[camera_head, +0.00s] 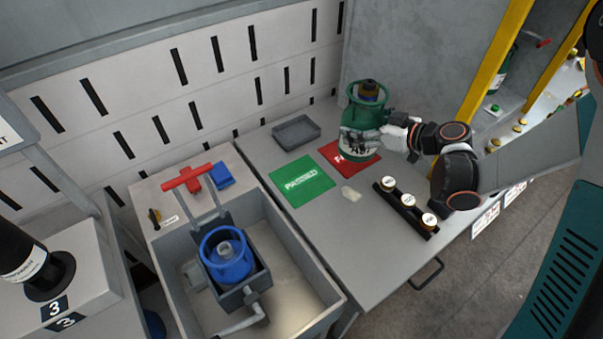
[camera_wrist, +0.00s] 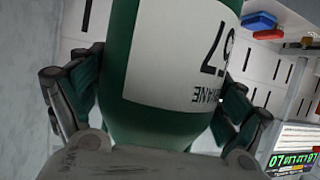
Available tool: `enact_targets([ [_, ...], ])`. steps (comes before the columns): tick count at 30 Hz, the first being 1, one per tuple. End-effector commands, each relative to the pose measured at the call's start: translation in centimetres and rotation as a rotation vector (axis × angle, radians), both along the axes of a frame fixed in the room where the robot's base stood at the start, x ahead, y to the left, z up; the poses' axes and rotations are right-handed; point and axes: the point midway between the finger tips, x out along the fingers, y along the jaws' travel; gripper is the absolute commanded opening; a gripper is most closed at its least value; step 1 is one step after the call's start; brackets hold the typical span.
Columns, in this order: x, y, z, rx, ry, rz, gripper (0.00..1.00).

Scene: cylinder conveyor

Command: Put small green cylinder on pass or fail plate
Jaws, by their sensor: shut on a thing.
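The small green cylinder (camera_head: 365,103) is upright at the back right of the grey table, over the red fail plate (camera_head: 334,154). I cannot tell whether its base touches the plate. My gripper (camera_head: 366,138) is shut around its lower body from the right. In the wrist view the cylinder (camera_wrist: 150,122) fills the middle, with its white label facing the camera and a finger on each side. The cylinder and gripper hide part of the fail plate. The green pass plate (camera_head: 302,182) lies bare to the left, marked "PASSED".
A grey tray (camera_head: 296,133) lies behind the pass plate. A black rack (camera_head: 405,208) with three round-topped items stands at the table's right edge. A small pale object (camera_head: 351,194) lies between. A blue cylinder (camera_head: 227,258) stands in the sink at the left.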

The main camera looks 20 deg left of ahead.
Motion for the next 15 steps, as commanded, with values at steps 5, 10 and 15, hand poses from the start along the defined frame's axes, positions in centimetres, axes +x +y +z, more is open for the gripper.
enact_targets([
  [5,-1.0,6.5,3.2,0.005,0.0,0.235,0.23],
  [10,-2.5,11.1,5.4,0.004,0.0,0.423,0.23],
  [15,-3.6,13.9,6.9,0.004,0.0,0.547,0.23],
])
